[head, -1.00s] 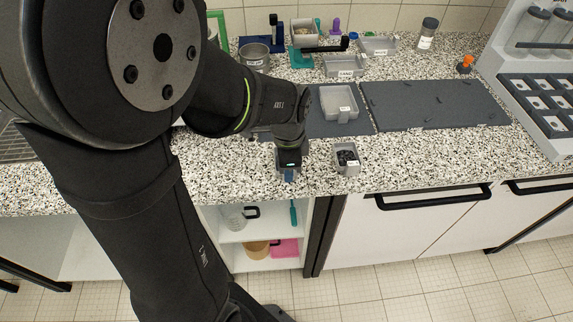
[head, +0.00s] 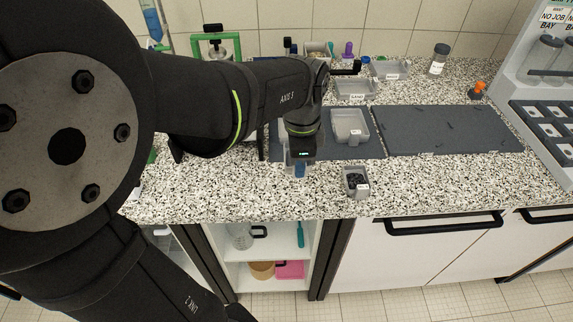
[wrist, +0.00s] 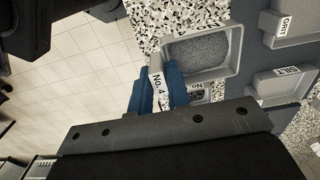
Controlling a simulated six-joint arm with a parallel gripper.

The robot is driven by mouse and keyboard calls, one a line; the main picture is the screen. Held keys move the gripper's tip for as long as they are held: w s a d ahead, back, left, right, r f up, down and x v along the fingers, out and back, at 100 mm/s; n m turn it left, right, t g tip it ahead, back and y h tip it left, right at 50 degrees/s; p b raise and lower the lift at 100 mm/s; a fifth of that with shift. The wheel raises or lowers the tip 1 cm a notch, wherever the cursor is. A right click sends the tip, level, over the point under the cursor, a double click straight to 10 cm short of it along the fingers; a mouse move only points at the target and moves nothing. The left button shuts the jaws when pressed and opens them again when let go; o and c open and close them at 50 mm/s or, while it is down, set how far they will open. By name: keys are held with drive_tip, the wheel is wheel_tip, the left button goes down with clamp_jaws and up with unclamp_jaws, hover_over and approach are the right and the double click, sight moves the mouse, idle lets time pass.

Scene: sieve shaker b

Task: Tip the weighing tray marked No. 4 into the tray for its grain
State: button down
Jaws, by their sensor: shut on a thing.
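My gripper (wrist: 160,92) is shut with its blue fingers on the white-labelled tab of the No. 4 weighing tray (wrist: 236,48). The tray is grey, holds fine grey grain and looks roughly level in the wrist view. In the head view my gripper (head: 299,170) is over the front of the counter, and the held tray is mostly hidden there. Grey trays marked GRIT (wrist: 270,24) and SILT (wrist: 264,88) stand on a dark mat beyond it in the wrist view. A tray marked SAND (head: 357,97) stands farther back in the head view.
A small tray of dark grain (head: 347,193) stands on the counter right of my gripper. Another grey tray (head: 376,74) is at the back. A bare dark mat (head: 450,130) lies to the right. A jar (head: 438,60) and a rack (head: 550,125) stand farther right.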

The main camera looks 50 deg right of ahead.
drive_tip(key=s+d+n, duration=0.3)
drive_tip(key=d+n, duration=0.3)
drive_tip(key=d, duration=1.1)
drive_tip(key=s+d+n, duration=0.3)
drive_tip(key=d+n, duration=0.3)
drive_tip(key=d, duration=1.1)
drive_tip(key=w+a+r+g+h, duration=0.1)
drive_tip(key=w+a+g+h, duration=0.1)
drive_tip(key=w+g, duration=0.6)
drive_tip(key=w+a+r+g+h, duration=0.1)
drive_tip(key=w+a+g+h, duration=0.1)
drive_tip(key=w+g, duration=0.6)
drive_tip(key=shift+a+r+g+h, duration=0.3)
drive_tip(key=shift+g+h, duration=0.6)
drive_tip(key=shift+g, duration=1.1)
